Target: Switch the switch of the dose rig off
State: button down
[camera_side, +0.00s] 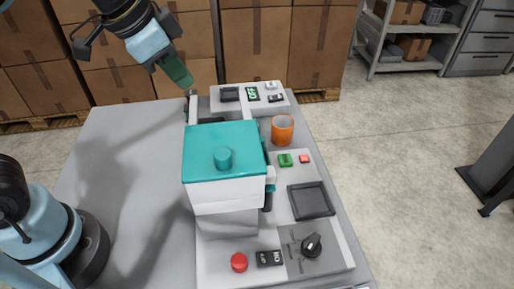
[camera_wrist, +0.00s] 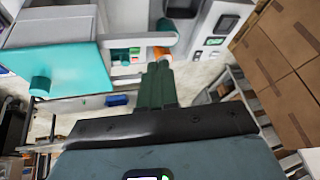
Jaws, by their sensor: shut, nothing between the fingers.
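The dose rig appears to be the white machine with a teal lid (camera_side: 222,150); the lid also shows in the wrist view (camera_wrist: 72,75). Its front panel carries a red button (camera_side: 239,262), a black rocker-like part with white marks (camera_side: 269,258) and a black rotary knob (camera_side: 311,245). A separate back panel has a green-lit display (camera_side: 252,93) and a small black switch-like part (camera_side: 276,98). I cannot tell which is the rig's switch, or its setting. My gripper (camera_side: 180,80) has green fingers, shut and empty, above the table's back edge, apart from the panels. In the wrist view its fingers (camera_wrist: 158,68) point toward the orange cup.
An orange cup (camera_side: 282,130) stands right of the lid, behind the green button (camera_side: 285,160) and red button (camera_side: 305,159). A dark square tray (camera_side: 311,201) lies in front of these. The table's left part (camera_side: 130,170) is clear. Cardboard boxes (camera_side: 255,45) stand behind.

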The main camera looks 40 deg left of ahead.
jog(key=d+m+g, duration=0.1)
jog(key=d+m, duration=0.2)
jog(key=d+m+g, duration=0.1)
jog(key=d+m, duration=0.2)
jog(key=d, duration=0.1)
jog(key=d+m+g, duration=0.1)
jog(key=d+m, duration=0.1)
jog(key=d, duration=0.1)
jog(key=shift+s+d+r+m, duration=0.1)
jog(key=shift+d+r+m, duration=0.15)
jog(key=shift+r+m, duration=0.15)
jog(key=d+m, duration=0.2)
jog(key=s+d+m+g, duration=0.1)
jog(key=d+m, duration=0.1)
jog(key=d, duration=0.1)
jog(key=s+d+m, duration=0.1)
jog(key=d+m, duration=0.1)
jog(key=shift+s+d+f+g+y, duration=0.1)
jog(key=shift+d+f+g+y, duration=0.05)
jog(key=shift+f+g+y, duration=0.2)
jog(key=s+d+f+m+g+y, duration=0.2)
jog(key=s+d+m, duration=0.2)
jog(key=d+m, duration=0.35)
jog(key=n, duration=0.1)
send_over(262, 256)
jog(key=w+d, duration=0.2)
jog(key=shift+t+h, duration=0.25)
notch_tip(262, 256, down, 4)
jog(key=shift+s+a+f, duration=0.1)
jog(key=shift+s+f, duration=0.05)
